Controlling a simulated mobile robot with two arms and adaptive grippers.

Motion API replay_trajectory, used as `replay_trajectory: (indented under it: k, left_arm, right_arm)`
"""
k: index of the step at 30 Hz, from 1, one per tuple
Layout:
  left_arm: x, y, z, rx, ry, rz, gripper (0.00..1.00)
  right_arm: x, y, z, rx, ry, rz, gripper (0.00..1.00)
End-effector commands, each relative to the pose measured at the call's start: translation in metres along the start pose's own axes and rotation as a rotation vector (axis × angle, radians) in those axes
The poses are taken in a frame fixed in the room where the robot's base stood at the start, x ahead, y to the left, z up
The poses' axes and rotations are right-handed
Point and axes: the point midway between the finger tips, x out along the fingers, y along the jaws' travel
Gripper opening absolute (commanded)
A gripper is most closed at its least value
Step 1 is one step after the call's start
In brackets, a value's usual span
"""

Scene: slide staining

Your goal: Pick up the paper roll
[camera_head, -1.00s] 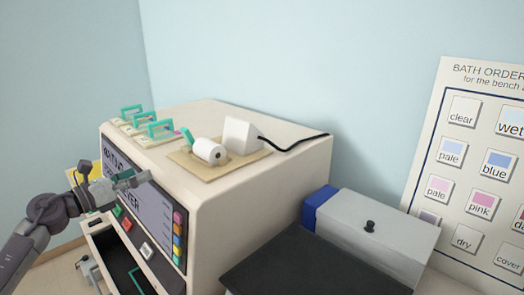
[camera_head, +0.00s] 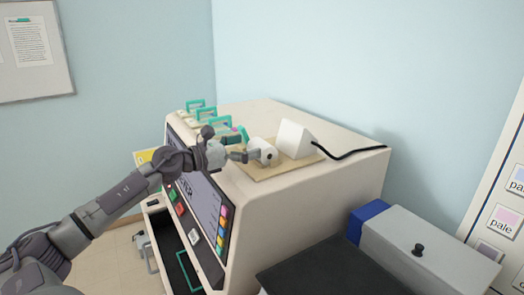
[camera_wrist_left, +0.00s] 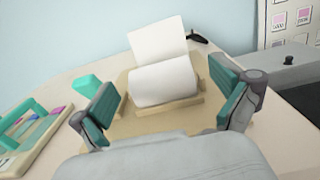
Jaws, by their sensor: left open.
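In the left wrist view the roll (camera_wrist_left: 164,83) lies between and just beyond the fingertips. My left gripper (camera_head: 245,155) is open at the roll's near side and partly covers it in the head view. In the left wrist view its teal-padded fingers (camera_wrist_left: 168,108) stand wide apart, with nothing between the pads near the palm. My right gripper is not in view.
Several teal-handled racks (camera_head: 206,116) stand to the left on the machine top. A small teal piece (camera_wrist_left: 88,84) lies left of the board. A black cable (camera_head: 350,153) runs right. A grey box (camera_head: 425,250) stands lower right.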

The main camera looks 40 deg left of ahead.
Motion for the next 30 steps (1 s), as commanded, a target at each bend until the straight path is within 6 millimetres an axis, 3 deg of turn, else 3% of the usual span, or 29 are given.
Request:
replay_trajectory:
  k: [15,26,30]
  left_arm:
    - [0.044,0.004,0.000,0.000,-0.003,0.000,1.00]
    - [0.049,0.004,-0.003,0.000,0.000,0.000,1.00]
    - [0.049,0.004,-0.003,0.000,0.000,0.000,0.80]
  right_arm:
    - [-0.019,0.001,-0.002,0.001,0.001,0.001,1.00]
    - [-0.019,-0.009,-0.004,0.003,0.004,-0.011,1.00]
    - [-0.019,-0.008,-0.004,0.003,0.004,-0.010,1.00]
